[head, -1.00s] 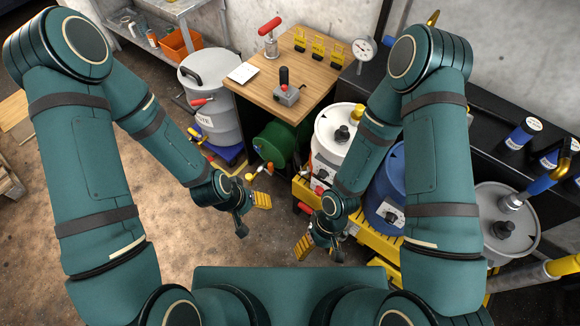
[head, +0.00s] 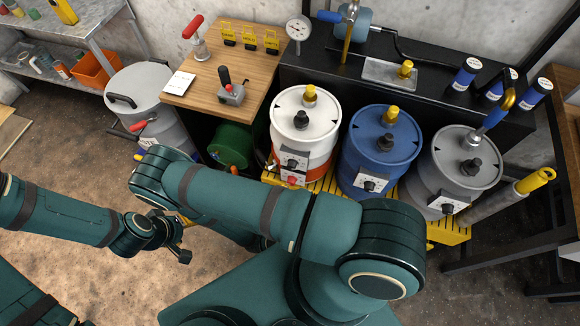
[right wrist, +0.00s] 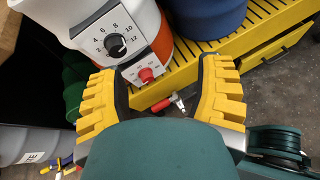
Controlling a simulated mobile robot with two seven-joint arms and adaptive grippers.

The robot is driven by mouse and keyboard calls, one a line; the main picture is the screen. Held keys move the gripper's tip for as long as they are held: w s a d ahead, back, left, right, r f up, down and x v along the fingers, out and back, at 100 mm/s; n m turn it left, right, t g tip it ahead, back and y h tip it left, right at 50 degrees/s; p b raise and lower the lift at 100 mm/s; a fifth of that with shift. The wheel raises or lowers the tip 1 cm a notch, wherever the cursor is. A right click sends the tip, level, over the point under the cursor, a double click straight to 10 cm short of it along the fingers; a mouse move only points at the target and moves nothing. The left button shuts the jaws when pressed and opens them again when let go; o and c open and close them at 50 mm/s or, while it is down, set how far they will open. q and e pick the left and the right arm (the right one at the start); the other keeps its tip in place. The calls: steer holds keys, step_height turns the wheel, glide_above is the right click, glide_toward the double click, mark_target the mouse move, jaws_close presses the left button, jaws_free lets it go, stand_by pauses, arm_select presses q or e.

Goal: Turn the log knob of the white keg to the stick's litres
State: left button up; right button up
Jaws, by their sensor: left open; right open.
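The white keg (head: 306,112) has an orange lower band and stands on a yellow slatted rack. Its log knob (right wrist: 115,46) is black on a white dial plate marked 2 to 12; the plate also shows in the head view (head: 293,161). The pointer's exact reading is unclear. A red knob (right wrist: 146,75) sits on a smaller plate below. My right gripper (right wrist: 160,98) is open and empty, with yellow fingers short of the keg's plates; my own arm hides it in the head view. My left gripper (head: 182,250) is open, low at left, away from the keg. I cannot identify the stick.
A blue drum (head: 380,145) and a grey drum (head: 464,165) stand right of the keg. A wooden bench (head: 240,60) and green drum (head: 230,146) are left. A black counter (head: 430,95) runs behind.

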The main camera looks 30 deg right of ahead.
mark_target(291, 168)
steer(key=w+d+f+n+t, duration=0.1)
steer(key=w+d+f, duration=0.1)
steer(key=w, duration=0.2)
steer(key=w+d+f+n+t+y+b, duration=0.1)
steer(key=w+d+f, duration=0.1)
steer(key=w, duration=0.2)
steer(key=w+d+f+n+t+y+b, duration=0.1)
steer(key=w+d+t, duration=0.1)
steer(key=w+d, duration=0.1)
steer(key=shift+w+f, duration=0.2)
steer(key=shift+w, duration=0.25)
steer(key=shift+w+f, duration=0.2)
steer(key=shift+w, duration=0.25)
jaws_close()
